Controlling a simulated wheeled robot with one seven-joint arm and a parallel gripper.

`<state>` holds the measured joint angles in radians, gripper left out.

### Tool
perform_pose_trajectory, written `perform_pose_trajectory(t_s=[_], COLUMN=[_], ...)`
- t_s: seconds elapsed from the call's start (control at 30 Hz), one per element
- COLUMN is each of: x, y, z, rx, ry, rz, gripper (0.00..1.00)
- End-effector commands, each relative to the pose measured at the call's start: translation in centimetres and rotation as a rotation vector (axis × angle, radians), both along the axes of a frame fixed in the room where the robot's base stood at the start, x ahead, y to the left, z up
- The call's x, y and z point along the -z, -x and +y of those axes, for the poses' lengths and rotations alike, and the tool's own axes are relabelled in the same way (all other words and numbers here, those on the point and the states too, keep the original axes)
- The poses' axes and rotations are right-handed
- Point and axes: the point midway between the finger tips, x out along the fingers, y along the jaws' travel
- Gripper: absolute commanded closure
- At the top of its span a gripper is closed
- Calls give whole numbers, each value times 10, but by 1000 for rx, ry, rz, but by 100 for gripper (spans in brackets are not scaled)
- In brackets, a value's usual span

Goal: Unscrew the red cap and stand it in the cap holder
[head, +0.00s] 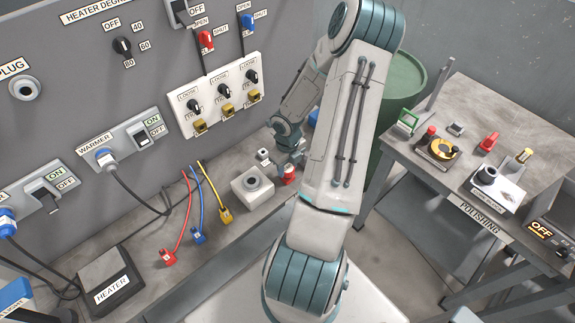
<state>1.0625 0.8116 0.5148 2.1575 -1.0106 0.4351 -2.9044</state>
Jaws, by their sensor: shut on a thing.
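My gripper (289,163) points down over the left bench, its jaws shut on the red cap (289,174). The cap is small in the head view, and the jaws partly cover its top. I cannot tell whether it is still seated on something or lifted clear. A pale square block with a dark round opening (240,194) stands on the bench just left of the cap and apart from it. It looks like the cap holder, and its opening seems empty.
A small metal part (263,156) stands close left of my gripper. Red, blue and yellow plugs (197,236) on cables lie further left, near a heater box (111,281). The panel wall rises behind. A polishing table (459,196) with several parts stands right, beside a green drum (401,82).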

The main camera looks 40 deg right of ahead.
Motion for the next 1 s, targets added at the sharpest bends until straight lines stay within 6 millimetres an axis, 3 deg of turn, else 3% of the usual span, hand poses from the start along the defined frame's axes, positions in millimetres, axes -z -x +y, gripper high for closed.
perform_pose_trajectory(t_s=[0.77, 0.8, 0.87, 1.0], x=[20, 20, 19, 19], y=[0, 0, 0, 0], z=[0, 0, 0, 0], rx=[0, 0, 0, 0], ry=[0, 1, 1, 0], rz=[0, 0, 0, 0], gripper=[89, 54, 38, 34])
